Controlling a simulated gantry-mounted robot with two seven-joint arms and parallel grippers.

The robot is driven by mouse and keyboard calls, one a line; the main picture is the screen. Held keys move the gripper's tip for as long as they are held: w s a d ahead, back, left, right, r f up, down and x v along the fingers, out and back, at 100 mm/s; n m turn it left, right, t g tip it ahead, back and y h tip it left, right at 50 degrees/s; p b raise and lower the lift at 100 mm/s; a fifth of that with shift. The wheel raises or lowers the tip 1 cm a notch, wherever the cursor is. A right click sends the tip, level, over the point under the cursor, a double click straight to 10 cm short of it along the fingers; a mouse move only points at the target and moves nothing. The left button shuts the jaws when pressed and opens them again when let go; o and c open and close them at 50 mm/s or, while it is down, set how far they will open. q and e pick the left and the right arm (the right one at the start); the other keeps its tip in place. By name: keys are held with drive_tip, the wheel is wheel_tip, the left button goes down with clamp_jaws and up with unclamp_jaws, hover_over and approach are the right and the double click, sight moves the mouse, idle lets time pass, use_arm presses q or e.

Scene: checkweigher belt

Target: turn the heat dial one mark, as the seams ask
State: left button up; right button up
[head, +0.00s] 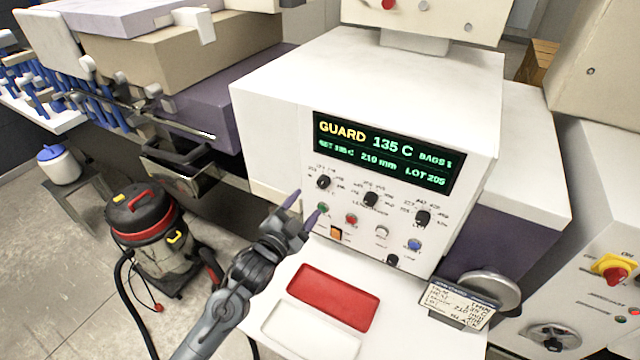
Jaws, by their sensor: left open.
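Three black dials stand in a row on the white control panel: a left dial (323,182), a middle dial (371,199) and a right dial (422,218). Their small printed labels are too small to read, so I cannot tell which is the heat dial. The display (388,152) above them reads GUARD, 135 C, 210 mm and LOT 205. My left gripper (307,203) is open and empty, with purple fingertips just below and left of the left dial, near the green button. My right gripper is not in view. No bag seams are visible.
Green, red (351,219), white and blue (414,244) buttons sit below the dials, with an orange switch (336,233). A red tray (334,296) and a white tray (308,331) lie below the panel. A written card (458,303) stands at right. A vacuum cleaner (146,230) stands left.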

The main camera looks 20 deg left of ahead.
sight(322, 184)
use_arm(q)
drive_tip(key=w, duration=0.2)
drive_tip(key=w+d, duration=0.1)
drive_tip(key=w, duration=0.2)
drive_tip(key=w+p, duration=0.1)
drive_tip(key=w, duration=0.2)
drive_tip(key=shift+w+d, duration=0.15)
drive_tip(key=shift+c, duration=0.2)
drive_tip(key=c, duration=1)
drive_tip(key=shift+n, duration=0.3)
drive_tip(key=n+p, duration=0.2)
drive_tip(key=n, duration=0.1)
drive_tip(key=shift+n+p, duration=0.7)
drive_tip(key=shift+n, duration=1.3)
